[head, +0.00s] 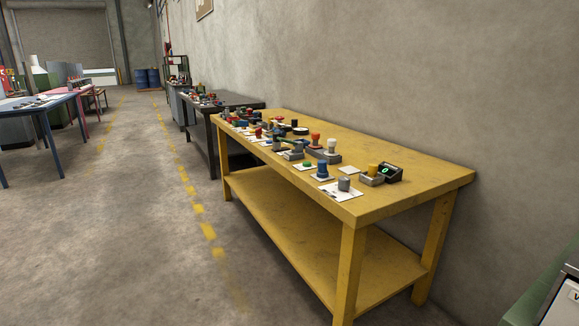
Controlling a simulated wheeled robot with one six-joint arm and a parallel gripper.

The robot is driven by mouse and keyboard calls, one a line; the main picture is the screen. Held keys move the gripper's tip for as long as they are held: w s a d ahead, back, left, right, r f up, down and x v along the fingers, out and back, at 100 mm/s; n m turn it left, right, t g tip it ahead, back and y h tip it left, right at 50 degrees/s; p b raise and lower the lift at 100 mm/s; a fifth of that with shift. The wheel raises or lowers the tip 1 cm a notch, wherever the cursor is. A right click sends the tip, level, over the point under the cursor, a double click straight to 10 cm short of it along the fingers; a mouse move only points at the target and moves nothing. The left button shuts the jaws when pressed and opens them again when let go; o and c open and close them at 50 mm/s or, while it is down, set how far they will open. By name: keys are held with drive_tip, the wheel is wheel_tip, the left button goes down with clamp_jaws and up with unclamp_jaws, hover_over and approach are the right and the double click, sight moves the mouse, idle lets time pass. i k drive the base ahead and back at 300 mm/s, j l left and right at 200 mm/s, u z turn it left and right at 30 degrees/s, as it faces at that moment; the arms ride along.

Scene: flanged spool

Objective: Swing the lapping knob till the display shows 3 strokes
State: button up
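A small black display box (393,174) stands on the yellow workbench (425,178), towards its near right end. It shows a small green figure that looks like a 0, too small to read surely. A yellow knob (373,169) on a grey base stands just left of the display. I cannot tell for sure that this is the lapping knob, as no label is readable. My gripper is not in view.
Left of the display stand a blue knob (322,169), a grey knob (344,184) and a red knob (315,139), among several other devices crowding the bench. The bench's right end is bare. A dark table (240,101) stands behind; the floor (130,220) to the left is open.

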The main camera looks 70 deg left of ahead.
sight(344, 182)
drive_tip(key=u, duration=1.65)
